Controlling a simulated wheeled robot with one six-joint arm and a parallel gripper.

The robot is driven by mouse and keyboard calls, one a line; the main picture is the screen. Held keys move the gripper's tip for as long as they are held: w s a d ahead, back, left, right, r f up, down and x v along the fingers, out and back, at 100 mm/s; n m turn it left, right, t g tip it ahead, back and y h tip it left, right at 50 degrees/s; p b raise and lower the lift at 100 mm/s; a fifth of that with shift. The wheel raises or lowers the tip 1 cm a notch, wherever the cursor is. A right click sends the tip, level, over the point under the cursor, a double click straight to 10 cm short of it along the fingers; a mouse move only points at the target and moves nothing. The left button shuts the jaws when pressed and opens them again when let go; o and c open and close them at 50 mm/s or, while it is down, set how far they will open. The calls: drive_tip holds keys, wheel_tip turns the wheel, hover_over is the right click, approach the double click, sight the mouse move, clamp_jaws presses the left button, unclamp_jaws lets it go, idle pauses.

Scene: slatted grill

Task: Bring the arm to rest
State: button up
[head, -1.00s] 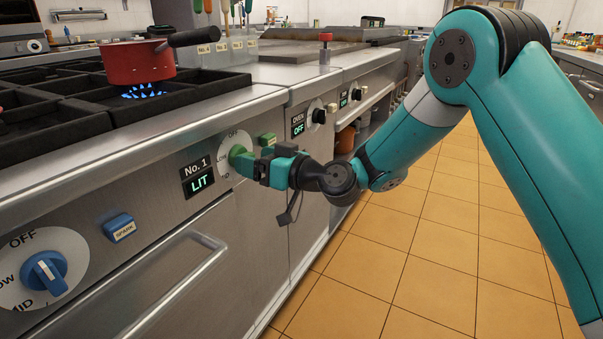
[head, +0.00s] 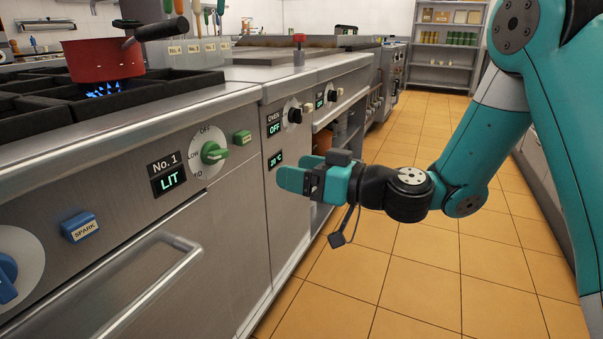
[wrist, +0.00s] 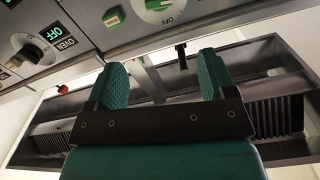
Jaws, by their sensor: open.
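My gripper (head: 291,180) is in front of the stove's front panel in the head view, apart from it and holding nothing. In the wrist view its two teal fingers (wrist: 160,85) stand apart with nothing between them. The green knob (head: 214,153) is to the left of my gripper, on a dial marked OFF and LOW. The panel beside it reads No. 1 LIT (head: 168,173). Blue flames (head: 104,90) burn under a red pot (head: 102,60) on the burner. The green knob's dial also shows upside down at the top of the wrist view (wrist: 160,5).
A long oven handle (head: 135,290) sticks out at the lower left. A blue spark button (head: 80,227) and a blue knob (head: 6,278) are on the panel at the left. The tiled floor (head: 380,270) right of the stove is clear.

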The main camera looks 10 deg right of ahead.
drive_tip(key=s+a+f+n+g+h, duration=0.1)
drive_tip(key=s+a+g+h, duration=0.1)
drive_tip(key=s+g, duration=0.5)
drive_tip(key=s+a+n+g+h, duration=0.2)
drive_tip(key=s+g+h, duration=0.1)
drive_tip(key=s, duration=0.8)
drive_tip(key=s+d+m+g+h, duration=0.1)
drive_tip(key=s+d+m+h, duration=0.35)
drive_tip(key=s+d, duration=0.35)
wheel_tip(320, 180, up, 32)
drive_tip(key=p, duration=3.2)
drive_tip(key=shift+w+f, duration=0.25)
drive_tip(key=shift+w, duration=0.1)
drive_tip(key=shift+h, duration=0.25)
